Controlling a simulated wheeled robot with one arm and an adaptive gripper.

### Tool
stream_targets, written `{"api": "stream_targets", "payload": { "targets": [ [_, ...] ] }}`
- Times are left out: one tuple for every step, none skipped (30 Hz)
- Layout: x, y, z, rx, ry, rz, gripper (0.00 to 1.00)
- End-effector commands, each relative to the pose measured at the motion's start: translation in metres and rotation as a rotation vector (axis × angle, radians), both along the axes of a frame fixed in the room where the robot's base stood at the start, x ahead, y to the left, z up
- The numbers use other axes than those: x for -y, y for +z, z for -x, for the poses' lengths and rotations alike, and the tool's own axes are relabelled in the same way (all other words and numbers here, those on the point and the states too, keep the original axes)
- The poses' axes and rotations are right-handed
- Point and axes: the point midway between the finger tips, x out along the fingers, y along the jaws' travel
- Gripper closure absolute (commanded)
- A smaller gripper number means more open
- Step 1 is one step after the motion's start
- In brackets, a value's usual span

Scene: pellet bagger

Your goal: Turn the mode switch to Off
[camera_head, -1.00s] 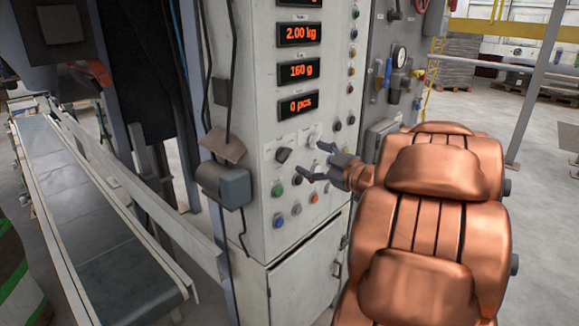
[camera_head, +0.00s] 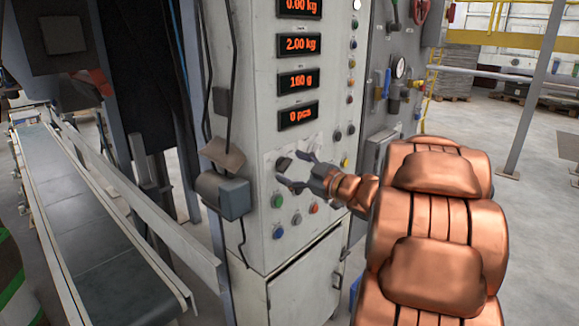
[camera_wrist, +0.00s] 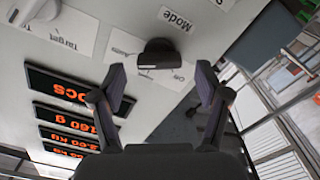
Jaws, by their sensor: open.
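The mode switch (camera_head: 283,164) is a black knob on the light grey control panel, left of my gripper's fingertips. In the wrist view the switch (camera_wrist: 159,54) sits near the top middle, by a "Mode" label and an "Off" label (camera_wrist: 180,77); the picture is turned over. My gripper (camera_head: 298,172) is open and empty, in front of the panel. In the wrist view its fingers (camera_wrist: 162,80) stand on either side of the switch's line, with the knob ahead between them. I cannot tell whether they touch it. The knob's exact pointer position is unclear.
Red number displays (camera_head: 298,82) are above the switch. Green (camera_head: 278,201), blue and red buttons are below it. A grey box (camera_head: 225,196) with cables juts out at left. A pale knob (camera_wrist: 36,10) is by a "Target" label. A conveyor (camera_head: 85,220) runs at left.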

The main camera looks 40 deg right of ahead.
Motion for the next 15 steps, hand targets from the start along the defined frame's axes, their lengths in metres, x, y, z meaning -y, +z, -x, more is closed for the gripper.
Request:
{"api": "stream_targets", "payload": {
  "targets": [
    [-0.0015, 0.0002, -0.0037, 0.0, 0.003, -0.001, 0.25],
    [-0.0019, 0.0003, -0.0054, 0.0, 0.003, -0.001, 0.25],
    [-0.0025, 0.0003, -0.0073, 0.001, 0.003, 0.0, 0.25],
    [-0.0028, 0.0003, -0.0086, 0.001, 0.003, 0.0, 0.25],
    [-0.003, 0.0005, -0.0095, 0.001, 0.003, 0.0, 0.25],
    [-0.003, 0.0004, -0.0104, 0.001, 0.002, 0.0, 0.25],
    [-0.003, 0.0005, -0.0109, 0.001, 0.002, 0.0, 0.25],
    [-0.0029, 0.0005, -0.0112, 0.001, 0.0, 0.0, 0.25],
    [-0.0028, 0.0005, -0.0115, 0.001, 0.0, 0.0, 0.25],
    [-0.0028, 0.0005, -0.0116, 0.001, 0.0, 0.0, 0.25],
    [-0.0027, 0.0006, -0.0116, 0.001, 0.0, 0.001, 0.25],
    [-0.0028, 0.0005, -0.0115, 0.002, 0.0, 0.001, 0.25],
    [-0.0027, 0.0007, -0.0115, 0.002, 0.0, 0.001, 0.25],
    [-0.0027, 0.0007, -0.0115, 0.002, 0.0, 0.001, 0.25],
    [-0.0027, 0.0007, -0.0114, 0.002, 0.0, 0.001, 0.25]
  ]
}}
